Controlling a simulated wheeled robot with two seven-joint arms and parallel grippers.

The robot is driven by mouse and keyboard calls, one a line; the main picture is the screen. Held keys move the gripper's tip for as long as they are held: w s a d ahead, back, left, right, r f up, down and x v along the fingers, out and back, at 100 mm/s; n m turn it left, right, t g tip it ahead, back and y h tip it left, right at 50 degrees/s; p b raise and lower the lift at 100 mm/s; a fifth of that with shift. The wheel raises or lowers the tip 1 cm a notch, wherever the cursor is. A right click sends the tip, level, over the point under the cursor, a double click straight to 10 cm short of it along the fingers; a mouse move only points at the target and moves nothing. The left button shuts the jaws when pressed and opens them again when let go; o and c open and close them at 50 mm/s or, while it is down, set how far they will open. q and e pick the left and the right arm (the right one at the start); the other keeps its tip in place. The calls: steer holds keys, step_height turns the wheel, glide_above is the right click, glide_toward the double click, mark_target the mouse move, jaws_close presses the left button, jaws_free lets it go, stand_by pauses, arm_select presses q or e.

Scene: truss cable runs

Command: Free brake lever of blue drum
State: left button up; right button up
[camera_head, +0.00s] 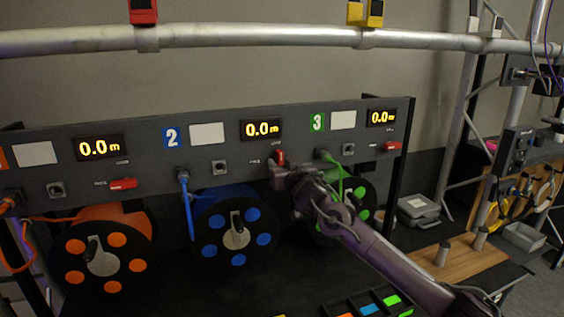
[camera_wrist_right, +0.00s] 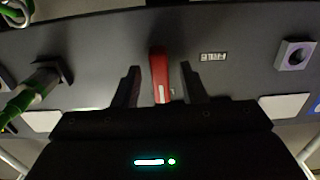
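The blue drum (camera_head: 236,232) hangs under the panel at station 2, with a blue cable (camera_head: 191,210) rising to the panel on its left. Its red brake lever (camera_head: 279,157) stands roughly upright on the panel, partly hidden by my right gripper (camera_head: 284,168). In the right wrist view the red lever (camera_wrist_right: 159,75) lies between the two fingers of my right gripper (camera_wrist_right: 160,82). The fingers are open, with a gap on each side of the lever. The FREE label (camera_wrist_right: 213,57) is on the panel beside the lever. My left gripper is out of view.
Orange drum (camera_head: 103,255) stands left and green drum (camera_head: 360,200) right, behind my right arm. Their red levers (camera_head: 122,184) (camera_head: 392,146) lie about level. A green plug (camera_wrist_right: 38,85) is near my right gripper. A metal pipe (camera_head: 250,38) runs above.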

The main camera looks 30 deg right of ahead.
jaws_close()
steer(key=shift+f, duration=0.1)
steer(key=shift+n+b, duration=0.3)
steer(key=shift+n, duration=0.1)
steer(key=shift+f+n+b, duration=0.1)
steer(key=shift+n+b, duration=4.35)
steer(key=shift+n, duration=4.15)
